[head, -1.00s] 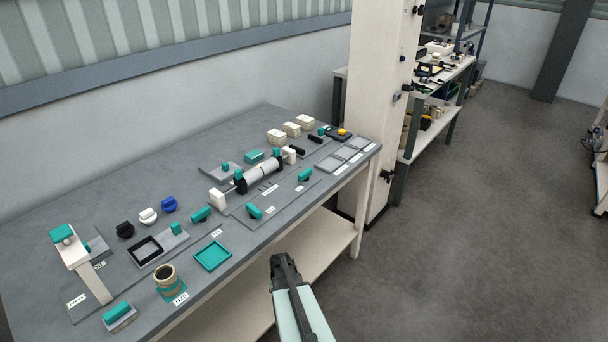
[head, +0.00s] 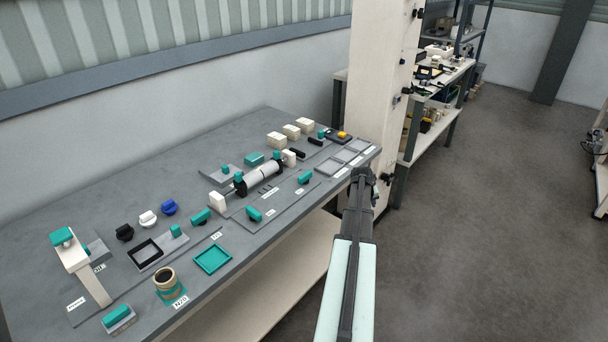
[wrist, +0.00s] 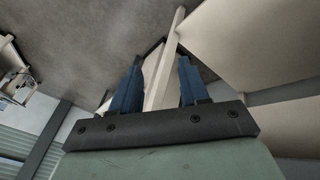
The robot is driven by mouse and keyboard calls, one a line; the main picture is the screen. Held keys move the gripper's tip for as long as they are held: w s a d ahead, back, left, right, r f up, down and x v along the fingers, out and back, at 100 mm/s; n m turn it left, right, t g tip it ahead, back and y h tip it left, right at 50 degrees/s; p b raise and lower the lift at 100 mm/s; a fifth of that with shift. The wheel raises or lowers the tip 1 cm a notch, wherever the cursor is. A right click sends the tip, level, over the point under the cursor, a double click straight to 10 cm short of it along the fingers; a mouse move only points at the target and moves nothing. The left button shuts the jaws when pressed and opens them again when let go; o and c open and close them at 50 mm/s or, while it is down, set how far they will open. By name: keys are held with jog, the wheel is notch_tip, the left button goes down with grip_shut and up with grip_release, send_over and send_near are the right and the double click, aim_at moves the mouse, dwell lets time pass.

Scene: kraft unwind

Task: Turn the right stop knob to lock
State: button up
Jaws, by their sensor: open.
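The right stop knob (head: 305,177) is a teal bar-shaped knob on the front right of the grey plate with the roller. A similar teal knob (head: 253,213) sits to its left on the same plate. My gripper (head: 361,178) is to the right of the right stop knob, beyond the table's front edge and apart from the knob. In the wrist view my gripper (wrist: 160,66) has its two blue fingers spread, with nothing held between them. No knob shows in the wrist view.
A grey roller (head: 263,174) lies behind the knobs between white end blocks. Shallow grey trays (head: 345,157) are at the right end of the table (head: 130,210). A tall white column (head: 372,90) stands behind it. The floor in front is clear.

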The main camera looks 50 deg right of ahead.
notch_tip(320, 180, up, 11)
jog(key=w+d+m+h, duration=0.1)
jog(key=w+m, duration=0.2)
notch_tip(320, 180, up, 14)
jog(key=m+y, duration=0.1)
jog(key=m, duration=0.6)
send_over(304, 175)
jog(key=a, duration=0.5)
jog(key=shift+y, duration=0.3)
jog(key=x, duration=1.3)
jog(key=shift+s+f, duration=0.2)
jog(key=shift+f, duration=0.1)
grip_shut()
